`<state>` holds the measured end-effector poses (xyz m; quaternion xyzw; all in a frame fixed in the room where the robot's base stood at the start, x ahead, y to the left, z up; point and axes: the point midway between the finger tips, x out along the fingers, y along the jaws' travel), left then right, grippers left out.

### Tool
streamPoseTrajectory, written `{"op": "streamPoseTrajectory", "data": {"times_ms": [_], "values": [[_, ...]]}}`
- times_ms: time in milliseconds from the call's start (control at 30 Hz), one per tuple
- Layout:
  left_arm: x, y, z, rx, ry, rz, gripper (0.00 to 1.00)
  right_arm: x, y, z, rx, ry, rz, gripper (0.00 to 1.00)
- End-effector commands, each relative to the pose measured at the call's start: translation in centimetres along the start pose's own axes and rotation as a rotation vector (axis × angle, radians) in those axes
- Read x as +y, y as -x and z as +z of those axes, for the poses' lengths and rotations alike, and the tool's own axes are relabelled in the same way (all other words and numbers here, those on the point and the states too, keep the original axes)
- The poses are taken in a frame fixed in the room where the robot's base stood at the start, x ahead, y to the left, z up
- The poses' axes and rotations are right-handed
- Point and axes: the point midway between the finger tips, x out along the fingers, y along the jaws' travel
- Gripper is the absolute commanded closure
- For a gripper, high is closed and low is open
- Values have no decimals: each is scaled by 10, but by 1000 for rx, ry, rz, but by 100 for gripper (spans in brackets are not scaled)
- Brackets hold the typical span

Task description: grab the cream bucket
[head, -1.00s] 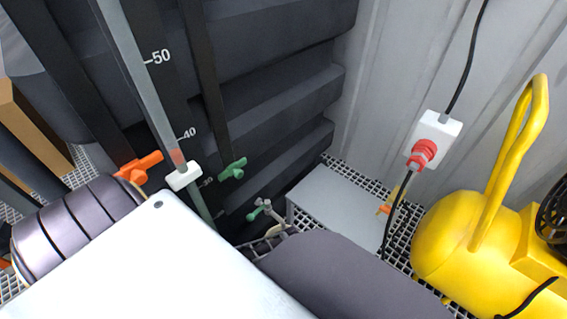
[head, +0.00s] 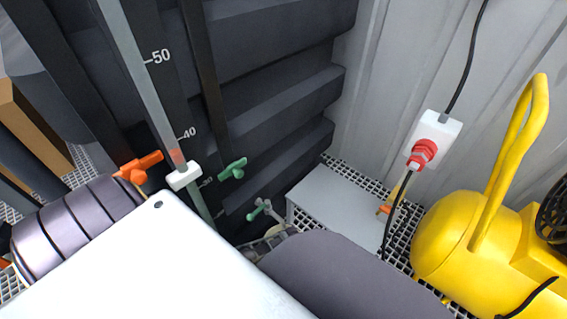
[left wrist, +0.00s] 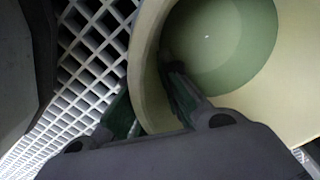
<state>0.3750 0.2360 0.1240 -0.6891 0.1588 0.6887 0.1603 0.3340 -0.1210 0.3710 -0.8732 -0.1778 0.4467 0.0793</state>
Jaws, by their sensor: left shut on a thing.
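The cream bucket (left wrist: 146,65) fills the right of the left wrist view, its open mouth towards the camera and its inside shaded green. My left gripper (left wrist: 150,100) is shut on the bucket's wall, one finger inside the mouth and the other outside against the grating. In the head view, a small cream edge beside the grey rounded shape at bottom centre may be the bucket, mostly hidden. My right gripper is in neither view.
White floor grating (left wrist: 85,60) lies under the bucket. A grey box (head: 335,208) stands by the corrugated wall, with a yellow tank (head: 445,240) to its right. A dark ribbed tank (head: 270,100) with orange (head: 138,167) and green (head: 233,169) valves stands behind.

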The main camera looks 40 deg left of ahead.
Motion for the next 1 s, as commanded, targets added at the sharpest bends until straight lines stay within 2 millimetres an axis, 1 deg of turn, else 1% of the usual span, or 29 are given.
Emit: {"op": "streamPoseTrajectory", "data": {"times_ms": [667, 867, 1000], "values": [[2, 1, -1, 3, -1, 4, 100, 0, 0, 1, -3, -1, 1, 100], [3, 6, -1, 2, -1, 6, 100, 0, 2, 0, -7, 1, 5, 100], [3, 12, 0, 2, 0, 5, 100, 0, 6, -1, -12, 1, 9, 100]]}}
